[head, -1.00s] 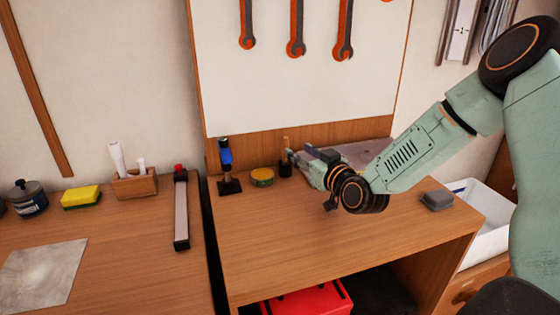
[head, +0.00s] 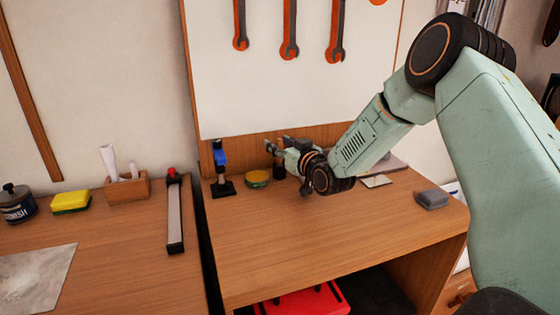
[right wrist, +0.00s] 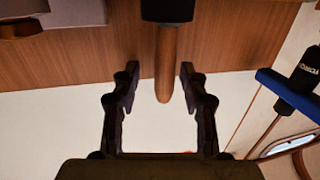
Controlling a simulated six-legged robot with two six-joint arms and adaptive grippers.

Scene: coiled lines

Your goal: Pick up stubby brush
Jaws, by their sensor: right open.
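The stubby brush shows in the right wrist view as a rounded wooden handle (right wrist: 167,65) with a black part (right wrist: 168,10) at its end. In the head view its dark lower part (head: 279,172) stands at the back of the right bench, and my gripper partly covers it. My right gripper (head: 274,148) is at the brush. In the right wrist view its two fingers (right wrist: 160,88) are spread, one on each side of the handle, with visible gaps. My left gripper is not in view.
A grey block (head: 431,199) lies at the bench's right side. The bench front (head: 320,235) is clear. A pegboard with wrenches (head: 290,30) rises behind.

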